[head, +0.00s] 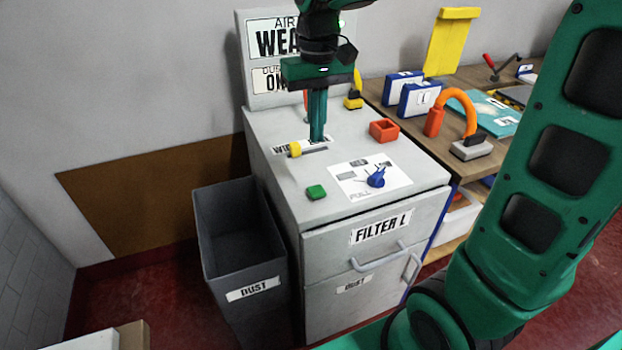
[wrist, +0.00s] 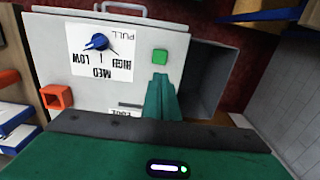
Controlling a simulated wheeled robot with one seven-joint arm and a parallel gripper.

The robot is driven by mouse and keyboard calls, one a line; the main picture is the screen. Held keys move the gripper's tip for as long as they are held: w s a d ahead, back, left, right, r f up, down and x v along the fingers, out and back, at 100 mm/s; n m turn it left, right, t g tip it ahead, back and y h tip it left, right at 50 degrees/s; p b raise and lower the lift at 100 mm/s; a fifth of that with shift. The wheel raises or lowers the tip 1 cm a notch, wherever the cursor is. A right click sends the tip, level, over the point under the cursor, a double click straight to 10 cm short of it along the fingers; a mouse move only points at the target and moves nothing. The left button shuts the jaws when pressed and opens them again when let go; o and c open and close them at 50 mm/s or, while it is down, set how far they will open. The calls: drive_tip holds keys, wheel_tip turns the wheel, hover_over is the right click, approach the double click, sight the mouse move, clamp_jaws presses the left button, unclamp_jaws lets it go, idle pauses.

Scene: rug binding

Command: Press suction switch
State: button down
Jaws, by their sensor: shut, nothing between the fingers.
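A green square button (head: 316,192), which looks like the suction switch, sits on the grey cabinet top (head: 290,205) near its front left edge. It also shows in the wrist view (wrist: 160,56), just beyond my fingertips. My gripper (head: 317,138) is shut and empty, pointing down over the cabinet top, behind the button in the head view. Its shut fingers also show in the wrist view (wrist: 161,80). A gap shows between the fingertips and the button. Whether the button is pressed in cannot be told.
A blue knob (head: 376,178) on a white dial panel sits right of the button. A yellow-ended slider (head: 296,149) lies by the fingers, and an orange-red open box (head: 383,130) stands right of them. A grey dust bin (head: 240,280) stands left of the cabinet.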

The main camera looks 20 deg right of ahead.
sight(316, 189)
wheel_tip(316, 189, down, 14)
drive_tip(key=shift+f, duration=0.1)
idle(0.5)
